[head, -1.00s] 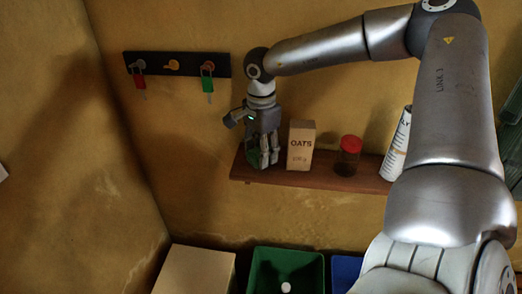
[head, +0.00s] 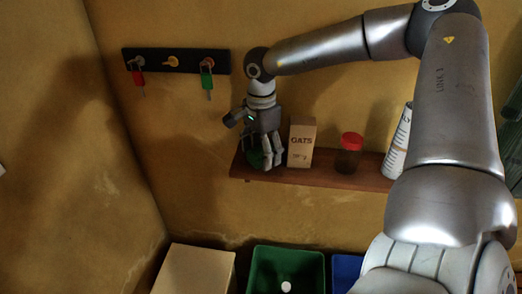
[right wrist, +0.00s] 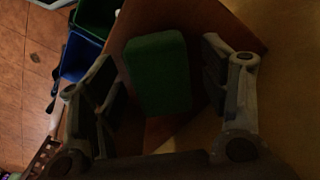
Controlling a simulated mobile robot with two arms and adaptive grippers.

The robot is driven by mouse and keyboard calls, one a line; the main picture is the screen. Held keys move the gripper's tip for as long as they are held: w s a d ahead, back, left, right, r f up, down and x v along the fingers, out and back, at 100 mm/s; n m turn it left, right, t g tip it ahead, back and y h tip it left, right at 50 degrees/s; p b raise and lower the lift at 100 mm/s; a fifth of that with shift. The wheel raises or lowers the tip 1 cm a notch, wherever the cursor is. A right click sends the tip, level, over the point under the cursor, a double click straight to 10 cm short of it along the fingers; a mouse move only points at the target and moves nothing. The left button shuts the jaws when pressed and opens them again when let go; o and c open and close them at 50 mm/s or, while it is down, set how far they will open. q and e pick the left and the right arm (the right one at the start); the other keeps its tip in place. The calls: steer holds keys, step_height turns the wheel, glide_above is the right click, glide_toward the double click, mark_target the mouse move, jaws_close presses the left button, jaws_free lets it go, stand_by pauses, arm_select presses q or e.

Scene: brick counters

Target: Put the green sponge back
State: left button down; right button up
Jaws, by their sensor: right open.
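The green sponge (head: 255,159) is at the left end of the wooden wall shelf (head: 330,178), partly hidden by my right gripper (head: 263,160) in the head view. In the right wrist view the sponge (right wrist: 157,75) lies between the two spread fingers, with a gap on each side, against the brown shelf board (right wrist: 205,20). My right gripper is open around the sponge and points down at the shelf. My left gripper is in neither view.
An oats box (head: 301,142) stands close right of my right gripper. A red-lidded jar (head: 349,153) and a tilted white printed item (head: 398,143) are farther right. A key rack (head: 175,61) hangs above left. Below are a cardboard box (head: 195,270) and a green bin (head: 287,259).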

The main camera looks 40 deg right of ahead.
step_height(320, 180, up, 12)
stand_by(0.5)
